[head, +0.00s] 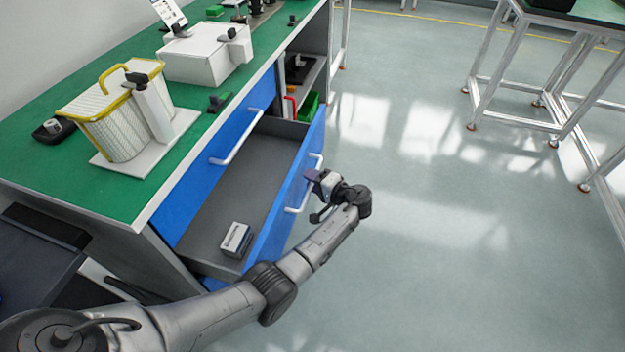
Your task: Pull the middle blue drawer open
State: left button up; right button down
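The blue drawer (287,200) below the top one is pulled well out of the cabinet under the green-topped bench. Its grey inside shows, with a small grey-and-white box (236,240) near its left end. A white bar handle (291,210) runs along its front. My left gripper (313,182) is at this handle, on the outer side of the drawer front. Its fingers are small and dark here, and I cannot tell whether they are closed around the bar. The top blue drawer (190,196) is shut, with its own white handle (238,138). My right gripper is out of view.
The green bench top (50,180) holds a yellow-rimmed basket (110,125), a white box (205,58) and small dark parts. Open shelves with a green bin (309,107) lie beyond the drawers. The floor to the right is clear up to a metal-framed table (545,75).

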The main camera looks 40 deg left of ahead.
pick_arm(q)
jog(key=p+v, duration=0.3)
jog(key=v, duration=1.1)
jog(key=shift+p, duration=0.3)
jog(key=shift+a, duration=0.1)
